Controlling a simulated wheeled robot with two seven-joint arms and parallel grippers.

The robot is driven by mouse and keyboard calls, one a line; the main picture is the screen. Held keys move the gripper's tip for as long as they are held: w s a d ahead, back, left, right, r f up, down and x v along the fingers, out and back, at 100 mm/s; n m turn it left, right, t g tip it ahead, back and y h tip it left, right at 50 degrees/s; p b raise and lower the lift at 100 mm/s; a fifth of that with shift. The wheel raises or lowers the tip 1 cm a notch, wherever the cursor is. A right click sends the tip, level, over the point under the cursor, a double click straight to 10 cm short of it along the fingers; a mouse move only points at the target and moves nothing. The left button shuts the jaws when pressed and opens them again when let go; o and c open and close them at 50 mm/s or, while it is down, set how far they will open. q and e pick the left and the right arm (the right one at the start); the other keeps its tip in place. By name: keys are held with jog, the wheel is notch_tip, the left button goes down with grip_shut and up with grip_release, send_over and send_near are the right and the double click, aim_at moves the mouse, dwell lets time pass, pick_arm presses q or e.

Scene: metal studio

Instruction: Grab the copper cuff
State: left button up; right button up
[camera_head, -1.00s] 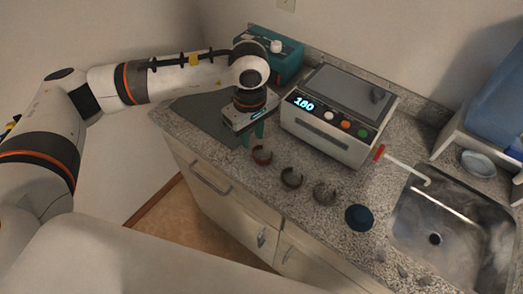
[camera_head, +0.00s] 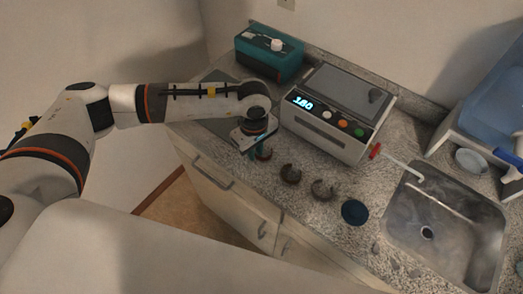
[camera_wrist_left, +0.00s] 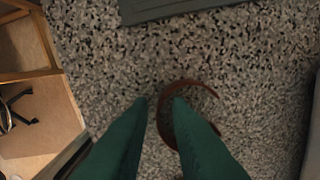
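The copper cuff (camera_wrist_left: 213,91) is a reddish-brown open ring lying on the speckled counter in the left wrist view. In the head view the copper cuff (camera_head: 265,154) is the leftmost of three cuffs, partly hidden by my gripper. My left gripper (camera_wrist_left: 161,99) has teal fingers pointing down, a narrow gap apart, with the cuff's left wall between or just beyond the tips. Contact cannot be told. In the head view my left gripper (camera_head: 258,152) is right over the cuff. My right gripper cannot be made out.
A dark cuff (camera_head: 290,174) and a greyish-brown cuff (camera_head: 322,190) lie to the right, then a blue round dish (camera_head: 355,212). The white device with a lit display (camera_head: 325,131) stands behind. A teal box (camera_head: 268,59) is at the back, a sink (camera_head: 445,228) at right.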

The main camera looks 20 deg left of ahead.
pick_arm(q)
grip_shut()
